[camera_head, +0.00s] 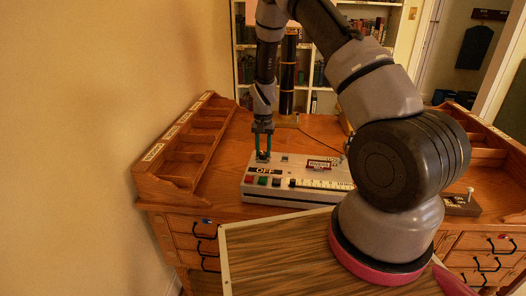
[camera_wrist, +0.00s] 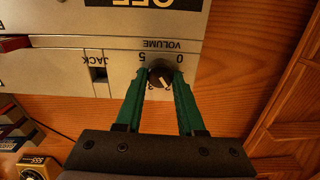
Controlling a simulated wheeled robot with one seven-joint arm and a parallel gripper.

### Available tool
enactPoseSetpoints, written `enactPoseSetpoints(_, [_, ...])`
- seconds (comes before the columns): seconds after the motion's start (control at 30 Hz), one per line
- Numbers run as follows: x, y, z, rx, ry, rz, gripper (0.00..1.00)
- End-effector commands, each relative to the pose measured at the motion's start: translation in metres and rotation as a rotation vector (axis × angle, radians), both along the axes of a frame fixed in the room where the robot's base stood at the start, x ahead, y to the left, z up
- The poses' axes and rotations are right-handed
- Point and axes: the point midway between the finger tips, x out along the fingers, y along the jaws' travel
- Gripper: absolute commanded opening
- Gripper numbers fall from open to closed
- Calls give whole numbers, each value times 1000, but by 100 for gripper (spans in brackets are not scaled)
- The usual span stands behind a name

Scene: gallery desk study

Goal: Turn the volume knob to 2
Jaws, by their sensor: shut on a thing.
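The volume knob (camera_wrist: 159,74) is a small dark round knob with a pale pointer line, on the light grey device (camera_head: 298,170). In the wrist view the "VOLUME" label, "0" and "5" appear upside down above the knob. The pointer line slants toward the picture's lower right. Other dial marks are partly hidden by the fingers. My gripper (camera_wrist: 160,84) has green fingers on both sides of the knob and is shut on it. In the head view my gripper (camera_head: 263,156) points down at the device's back left; the knob cannot be made out there.
Wooden racks (camera_head: 185,145) flank the desk. A small dark box with a lever (camera_head: 461,203) stands at right. Bare desk lies left of the device.

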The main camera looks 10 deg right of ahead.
Motion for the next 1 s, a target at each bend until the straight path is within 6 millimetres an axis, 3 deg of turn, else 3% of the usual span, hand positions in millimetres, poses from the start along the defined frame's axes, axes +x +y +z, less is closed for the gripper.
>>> enactPoseSetpoints(0.3, [0, 0, 0, 0, -1, -127, 0])
enactPoseSetpoints(0.87, [0, -1, 0, 0, -1, -156, 0])
enactPoseSetpoints(0.9, [0, -1, 0, 0, -1, -156, 49])
enactPoseSetpoints(0.97, [0, -1, 0, 0, -1, -156, 68])
enactPoseSetpoints(1.0, [0, -1, 0, 0, -1, -156, 68])
